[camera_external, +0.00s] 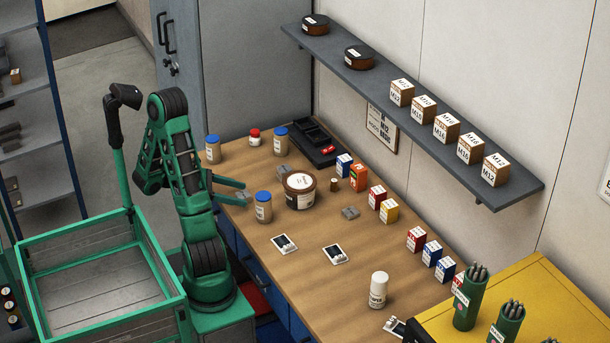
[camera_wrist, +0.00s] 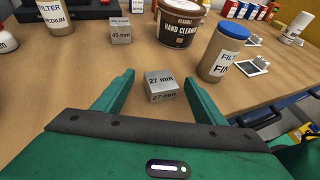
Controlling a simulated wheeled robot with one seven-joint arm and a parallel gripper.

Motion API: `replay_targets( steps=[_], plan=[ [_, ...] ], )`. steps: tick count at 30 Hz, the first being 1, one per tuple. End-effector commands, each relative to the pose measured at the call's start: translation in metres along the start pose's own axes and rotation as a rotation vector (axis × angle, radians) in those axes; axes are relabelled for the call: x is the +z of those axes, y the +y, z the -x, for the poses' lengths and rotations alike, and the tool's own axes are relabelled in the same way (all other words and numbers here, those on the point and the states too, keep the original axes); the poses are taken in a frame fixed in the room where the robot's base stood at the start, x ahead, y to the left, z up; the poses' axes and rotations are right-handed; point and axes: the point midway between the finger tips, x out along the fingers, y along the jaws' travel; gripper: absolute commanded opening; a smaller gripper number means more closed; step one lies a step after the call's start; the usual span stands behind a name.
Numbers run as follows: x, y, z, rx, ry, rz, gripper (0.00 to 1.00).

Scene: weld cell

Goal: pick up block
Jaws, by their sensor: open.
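The task names a block, and several grey metal blocks are in view. A small one marked 27 mm (camera_wrist: 161,85) lies on the wooden bench between the fingers of my gripper (camera_wrist: 159,76) in the wrist view. The fingers are open, one on each side, with gaps to the block. In the external view my gripper (camera_external: 244,193) is low over the bench's near edge. Another grey block, marked 45 mm (camera_wrist: 120,30), stands farther off, left of the brown tub; it also shows in the external view (camera_external: 283,172). A third grey block (camera_external: 350,212) lies right of the tub.
A blue-lidded filter jar (camera_wrist: 222,55) stands close to my right finger. The brown hand cleaner tub (camera_external: 300,193) is beyond the fingers. Another filter jar (camera_wrist: 55,18) stands at the back left. Small boxes (camera_external: 377,197) line the wall side. Bench around the 27 mm block is clear.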

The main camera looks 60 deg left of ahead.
Motion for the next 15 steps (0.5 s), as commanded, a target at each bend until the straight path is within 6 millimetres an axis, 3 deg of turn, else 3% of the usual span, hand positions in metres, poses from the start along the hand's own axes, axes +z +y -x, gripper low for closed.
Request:
replay_targets(
  steps=[10, 15],
  plan=[
    [0.0007, 0.0005, -0.0043, 0.003, 0.002, -0.005, 0.64],
    [0.0008, 0.0005, -0.0041, 0.003, 0.003, -0.006, 0.24]
  ],
)
